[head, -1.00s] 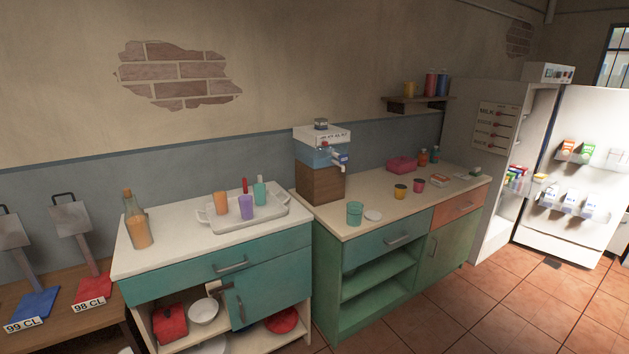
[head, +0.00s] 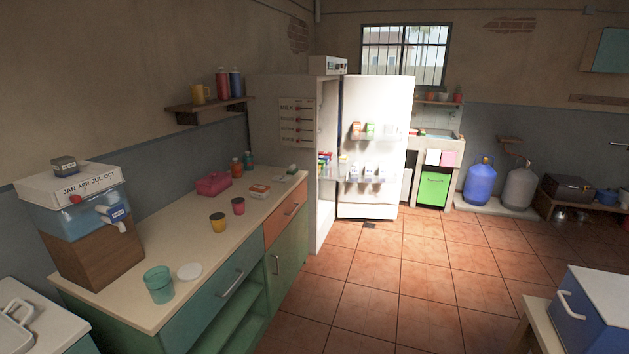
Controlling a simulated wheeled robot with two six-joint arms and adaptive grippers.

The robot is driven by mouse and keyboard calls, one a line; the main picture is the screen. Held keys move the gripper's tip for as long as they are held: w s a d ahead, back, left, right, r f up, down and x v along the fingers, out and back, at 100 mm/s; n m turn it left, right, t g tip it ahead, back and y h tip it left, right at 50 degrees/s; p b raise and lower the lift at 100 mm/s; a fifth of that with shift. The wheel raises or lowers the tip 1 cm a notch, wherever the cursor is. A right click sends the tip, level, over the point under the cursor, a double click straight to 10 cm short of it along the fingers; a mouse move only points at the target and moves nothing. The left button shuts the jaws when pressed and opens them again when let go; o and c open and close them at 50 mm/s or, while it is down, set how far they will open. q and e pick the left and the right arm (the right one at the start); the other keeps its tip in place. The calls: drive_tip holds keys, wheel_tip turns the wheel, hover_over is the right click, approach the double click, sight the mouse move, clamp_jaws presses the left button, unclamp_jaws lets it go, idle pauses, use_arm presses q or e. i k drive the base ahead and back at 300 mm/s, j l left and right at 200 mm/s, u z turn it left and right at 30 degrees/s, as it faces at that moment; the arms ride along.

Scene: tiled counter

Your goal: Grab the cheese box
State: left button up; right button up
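I cannot make out which item is the cheese box. The white fridge (head: 280,127) stands open at the far end of the counter, and its door (head: 372,200) is swung out to the right. Several small cartons (head: 368,175) sit on the door's shelves, and small coloured packages (head: 325,160) show at the edge of the fridge's inside. Most of the inside is hidden by the fridge's side wall. Neither of my grippers is in view.
The tiled floor (head: 385,285) is clear up to the fridge. A blue and white cooler (head: 590,310) stands at the lower right.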

sight(258, 191)
drive_tip(key=i+z, duration=0.35)
drive_tip(key=i, duration=0.85)
drive_tip(key=i+u, duration=0.4)
drive_tip(key=i+l+u, duration=0.1)
drive_tip(key=i+u, duration=0.3)
drive_tip(key=i+l+u, duration=0.15)
drive_tip(key=i+u, duration=0.25)
drive_tip(key=i+l+u, duration=0.2)
drive_tip(key=u, duration=0.25)
drive_tip(key=l, duration=0.1)
